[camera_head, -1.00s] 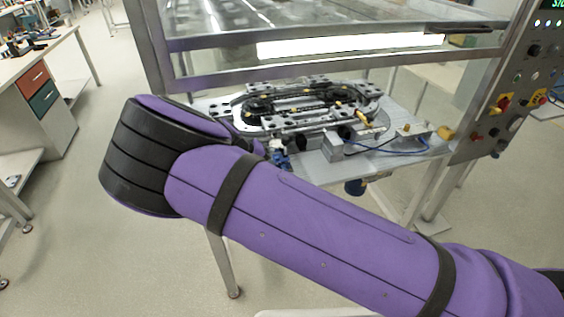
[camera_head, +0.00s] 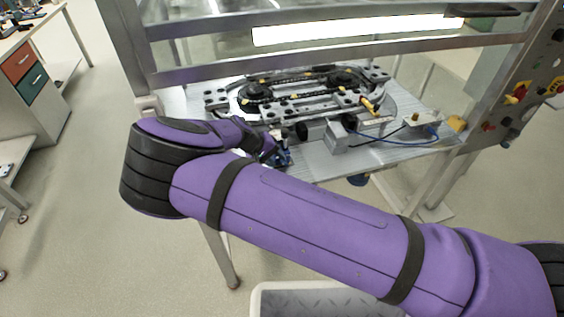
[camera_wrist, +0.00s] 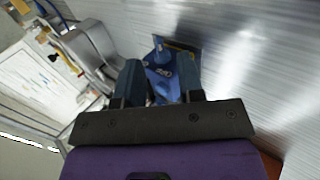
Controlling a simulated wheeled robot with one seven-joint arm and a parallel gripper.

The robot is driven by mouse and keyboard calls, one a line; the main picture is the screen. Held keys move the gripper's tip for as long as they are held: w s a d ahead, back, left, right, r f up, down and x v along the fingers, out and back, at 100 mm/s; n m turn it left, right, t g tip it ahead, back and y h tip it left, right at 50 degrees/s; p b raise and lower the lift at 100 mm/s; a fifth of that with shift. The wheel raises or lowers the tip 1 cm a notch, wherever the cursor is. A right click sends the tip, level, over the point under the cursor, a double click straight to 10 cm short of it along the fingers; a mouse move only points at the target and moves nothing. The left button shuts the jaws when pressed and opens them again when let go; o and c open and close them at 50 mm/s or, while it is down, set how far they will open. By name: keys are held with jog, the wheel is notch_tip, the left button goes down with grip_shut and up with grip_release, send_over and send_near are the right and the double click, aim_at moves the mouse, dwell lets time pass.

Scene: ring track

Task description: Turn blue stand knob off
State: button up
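The blue stand (camera_head: 284,157) sits at the near edge of the metal table, in front of the ring track. In the wrist view the blue stand (camera_wrist: 162,78) shows between and just beyond the fingers. Its knob cannot be told apart clearly; a small blue part stands up at its far end. My gripper (camera_wrist: 160,82) has its two dark blue-grey fingers apart, with the blue stand in the gap. Whether a finger touches it I cannot tell. In the head view my gripper (camera_head: 272,152) is small and partly dark beside the stand.
The ring track (camera_head: 300,97) fills the middle of the table (camera_head: 400,155). A grey box (camera_head: 347,138) with a blue cable stands right of the stand. A metal frame bar (camera_head: 330,55) crosses above. A control panel (camera_head: 525,85) is at the right.

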jog(key=shift+x, duration=1.9)
jog(key=shift+c, duration=0.2)
grip_shut()
jog(key=shift+h, duration=0.7)
jog(key=shift+o, duration=0.2)
grip_release()
jog(key=v, duration=1.1)
jog(key=shift+s, duration=0.2)
jog(key=shift+f, duration=0.15)
